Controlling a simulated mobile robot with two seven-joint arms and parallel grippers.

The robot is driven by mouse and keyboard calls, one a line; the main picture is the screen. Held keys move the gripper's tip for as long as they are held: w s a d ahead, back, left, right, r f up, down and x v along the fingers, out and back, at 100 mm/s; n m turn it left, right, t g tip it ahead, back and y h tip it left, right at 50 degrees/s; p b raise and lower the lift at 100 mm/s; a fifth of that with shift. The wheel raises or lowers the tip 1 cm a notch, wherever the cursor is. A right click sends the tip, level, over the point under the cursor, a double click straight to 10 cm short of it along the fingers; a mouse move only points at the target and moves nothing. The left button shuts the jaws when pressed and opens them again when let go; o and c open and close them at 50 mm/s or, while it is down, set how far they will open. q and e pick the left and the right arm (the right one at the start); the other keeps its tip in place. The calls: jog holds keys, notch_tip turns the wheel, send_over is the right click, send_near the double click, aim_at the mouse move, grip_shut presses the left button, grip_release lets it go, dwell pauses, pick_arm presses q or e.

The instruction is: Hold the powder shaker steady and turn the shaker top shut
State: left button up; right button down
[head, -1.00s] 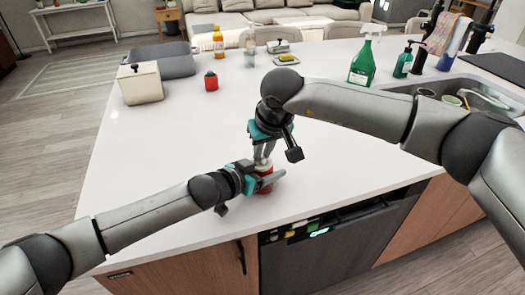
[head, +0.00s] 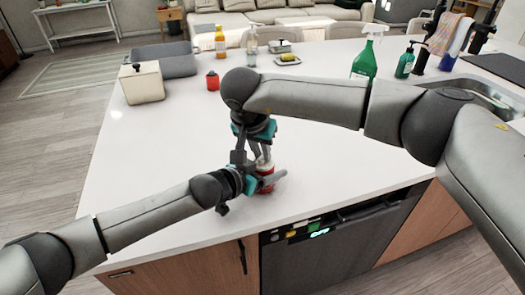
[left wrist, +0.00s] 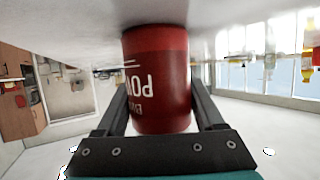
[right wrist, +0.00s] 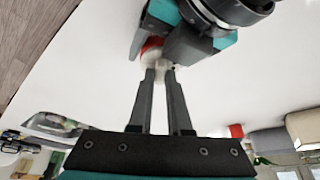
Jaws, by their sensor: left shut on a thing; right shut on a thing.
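The powder shaker is a red can (head: 265,183) standing on the white counter near its front edge. It also shows close up in the left wrist view (left wrist: 158,80), with white lettering. My left gripper (head: 262,182) is shut around the can's body from the left. The pale shaker top (right wrist: 160,68) shows in the right wrist view between my right fingertips. My right gripper (head: 263,158) points down from above and is shut on the top. Part of the can is hidden behind my left gripper.
A green spray bottle (head: 366,55) and a soap bottle (head: 404,62) stand at the back right by the sink (head: 480,95). A cream canister (head: 142,83) and a small red jar (head: 212,81) stand at the back left. The counter around the shaker is clear.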

jog(key=m, duration=0.2)
jog(key=m+g+h, duration=0.1)
jog(key=m, duration=0.1)
jog(key=shift+w+a+m+h, duration=0.1)
jog(key=shift+m+h, duration=0.2)
jog(key=shift+m, duration=0.1)
jog(key=m+g+h, duration=0.1)
jog(key=m, duration=0.3)
jog(key=shift+w, duration=0.1)
pick_arm(q)
jog(key=shift+f, duration=0.1)
pick_arm(e)
jog(key=shift+m, duration=0.3)
jog(key=c, duration=0.8)
grip_release()
jog(key=shift+g, duration=0.3)
jog(key=shift+c, duration=0.2)
jog(key=shift+a, duration=0.1)
jog(key=v, duration=1.2)
